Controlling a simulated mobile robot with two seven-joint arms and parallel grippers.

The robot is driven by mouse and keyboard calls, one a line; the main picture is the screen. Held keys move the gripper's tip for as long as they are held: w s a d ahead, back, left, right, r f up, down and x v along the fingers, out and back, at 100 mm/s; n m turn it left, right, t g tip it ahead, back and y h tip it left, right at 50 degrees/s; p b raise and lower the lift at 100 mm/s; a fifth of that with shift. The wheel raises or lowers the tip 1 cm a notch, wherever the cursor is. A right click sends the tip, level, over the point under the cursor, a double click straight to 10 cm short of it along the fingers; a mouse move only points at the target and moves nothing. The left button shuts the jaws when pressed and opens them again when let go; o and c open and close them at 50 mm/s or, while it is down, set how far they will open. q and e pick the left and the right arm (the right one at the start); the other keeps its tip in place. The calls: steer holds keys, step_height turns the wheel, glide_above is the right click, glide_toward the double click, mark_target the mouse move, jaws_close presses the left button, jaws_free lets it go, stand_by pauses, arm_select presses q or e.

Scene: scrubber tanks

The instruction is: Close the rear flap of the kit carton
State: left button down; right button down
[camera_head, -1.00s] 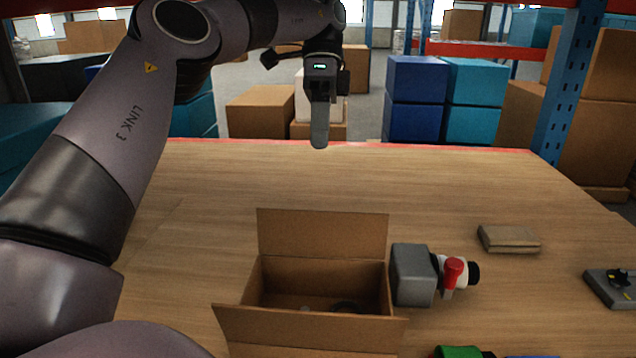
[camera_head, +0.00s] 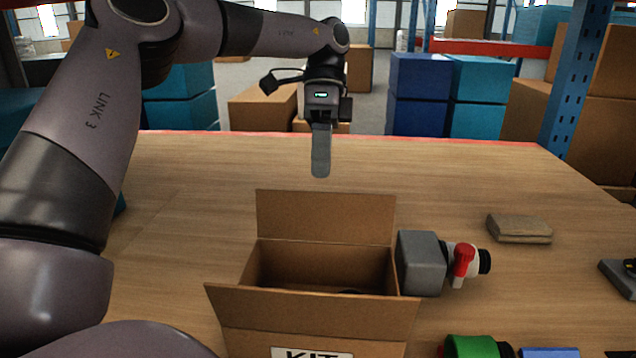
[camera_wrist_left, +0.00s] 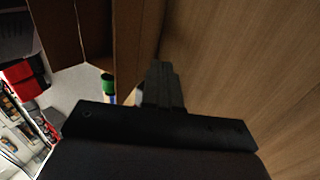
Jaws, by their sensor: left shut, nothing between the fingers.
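The kit carton (camera_head: 312,338) stands on the wooden table in the head view, a brown box with a white "KIT" label on its front. Its rear flap (camera_head: 325,217) stands up at the back edge, and its front flap (camera_head: 312,312) leans outward toward me. The top is open and something dark shows low inside. My left gripper (camera_head: 320,172) is shut and empty, pointing down behind and above the rear flap, apart from it. In the left wrist view its dark fingers (camera_wrist_left: 162,85) show beside brown carton board (camera_wrist_left: 135,45). My right gripper is not in view.
A grey block-shaped part with a red-handled valve (camera_head: 440,262) stands close to the carton's right side. A small tan packet (camera_head: 519,228) lies farther right. A green part (camera_head: 472,346) is at the front. The table behind the carton (camera_head: 430,170) is clear.

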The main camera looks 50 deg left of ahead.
mark_target(324, 217)
arm_select(q)
steer(key=shift+s+d+f, duration=0.25)
steer(key=shift+s+d, duration=0.55)
steer(key=shift+s, duration=0.15)
steer(key=shift+s+d+f, duration=0.25)
steer(key=shift+s+d, duration=0.5)
steer(key=shift+s, duration=0.15)
